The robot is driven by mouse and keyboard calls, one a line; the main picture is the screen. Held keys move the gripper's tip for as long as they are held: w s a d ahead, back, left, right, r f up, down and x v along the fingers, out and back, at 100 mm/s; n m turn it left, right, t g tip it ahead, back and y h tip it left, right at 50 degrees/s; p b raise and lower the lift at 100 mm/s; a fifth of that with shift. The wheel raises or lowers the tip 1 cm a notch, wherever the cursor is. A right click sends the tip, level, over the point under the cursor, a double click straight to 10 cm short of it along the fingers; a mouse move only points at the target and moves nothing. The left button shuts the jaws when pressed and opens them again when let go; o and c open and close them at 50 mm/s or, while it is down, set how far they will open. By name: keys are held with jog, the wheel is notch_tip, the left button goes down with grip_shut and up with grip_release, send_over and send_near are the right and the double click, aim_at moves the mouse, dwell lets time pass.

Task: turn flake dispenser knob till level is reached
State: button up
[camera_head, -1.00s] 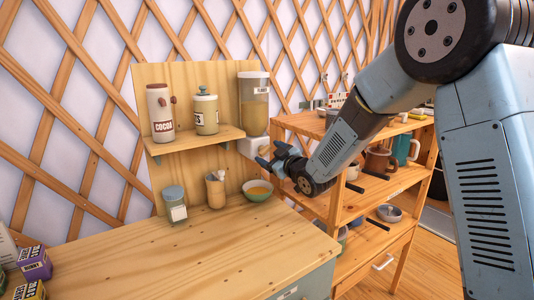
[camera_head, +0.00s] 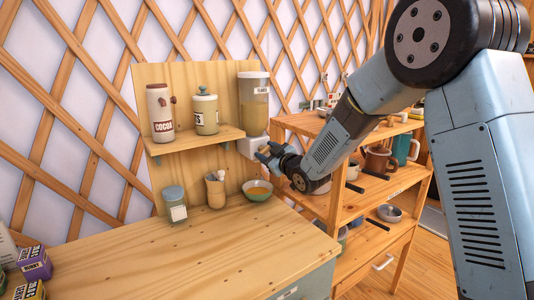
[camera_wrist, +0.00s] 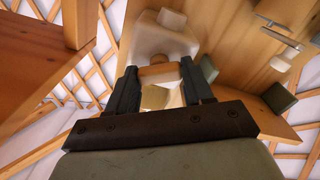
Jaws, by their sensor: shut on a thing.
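The flake dispenser (camera_head: 254,104) is a clear labelled container of tan flakes over a white base (camera_head: 248,147), mounted on the wooden back panel. My gripper (camera_head: 264,152) is at the right front of the white base. In the wrist view, my gripper's dark fingers (camera_wrist: 159,82) stand either side of a tan wooden knob (camera_wrist: 159,74) on the white housing (camera_wrist: 158,42) and are shut on it. The fingers hide part of the knob. The bowl's exact level is hard to read.
A shelf holds a cocoa jar (camera_head: 160,113) and a cream canister (camera_head: 206,111). A glass jar (camera_head: 174,204) and a utensil cup (camera_head: 216,190) stand left of the bowl. A wooden shelf unit (camera_head: 345,204) is close to my arm at right. The counter's front (camera_head: 160,260) is mostly clear.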

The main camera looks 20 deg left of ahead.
jog(key=shift+c, duration=1.1)
jog(key=shift+d+m, duration=0.1)
jog(key=shift+m, duration=2.7)
jog(key=shift+w, duration=0.1)
jog(key=o, duration=1)
jog(key=shift+o, duration=0.2)
jog(key=v, duration=1.3)
jog(key=shift+s+d, duration=0.25)
jog(key=shift+s, duration=0.05)
